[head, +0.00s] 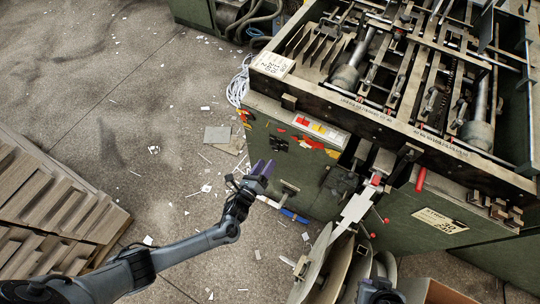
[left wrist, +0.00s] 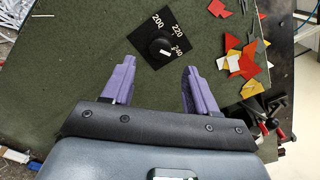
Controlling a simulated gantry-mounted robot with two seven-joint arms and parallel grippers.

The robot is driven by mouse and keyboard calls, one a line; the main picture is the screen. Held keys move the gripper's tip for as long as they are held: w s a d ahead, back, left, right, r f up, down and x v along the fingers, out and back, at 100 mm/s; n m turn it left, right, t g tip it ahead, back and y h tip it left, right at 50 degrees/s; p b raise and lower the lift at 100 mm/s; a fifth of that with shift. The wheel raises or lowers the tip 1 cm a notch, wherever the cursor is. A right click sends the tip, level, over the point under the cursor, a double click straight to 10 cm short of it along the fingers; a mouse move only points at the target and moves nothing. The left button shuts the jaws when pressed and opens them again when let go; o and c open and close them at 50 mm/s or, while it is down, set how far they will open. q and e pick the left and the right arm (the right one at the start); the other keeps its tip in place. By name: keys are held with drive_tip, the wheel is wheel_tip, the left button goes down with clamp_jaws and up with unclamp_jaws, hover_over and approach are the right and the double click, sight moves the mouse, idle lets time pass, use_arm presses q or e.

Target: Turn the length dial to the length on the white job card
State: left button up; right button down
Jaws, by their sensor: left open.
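The length dial (left wrist: 162,47) is a black knob on a black square plate marked 200, 220 and 240, on the green machine panel. A short white mark on the knob sits on the side toward 240. In the head view the dial plate (head: 278,143) is small and dark. My left gripper (head: 262,168) has purple fingers, open and empty, in front of the panel. In the left wrist view the dial lies beyond and between the fingertips of this gripper (left wrist: 156,72), apart from them. The white job card (head: 272,65) lies on the machine's top left corner; its number is too small to read surely.
Red, yellow and orange scraps (left wrist: 240,60) lie right of the dial. A labelled control strip (head: 320,128) and a red handle (head: 420,180) are on the machine front. Wooden slatted pallets (head: 50,210) lie at left. Paper scraps litter the floor.

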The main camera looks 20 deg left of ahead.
use_arm(q)
drive_tip(key=s, duration=0.4)
drive_tip(key=shift+s+a+p, duration=0.3)
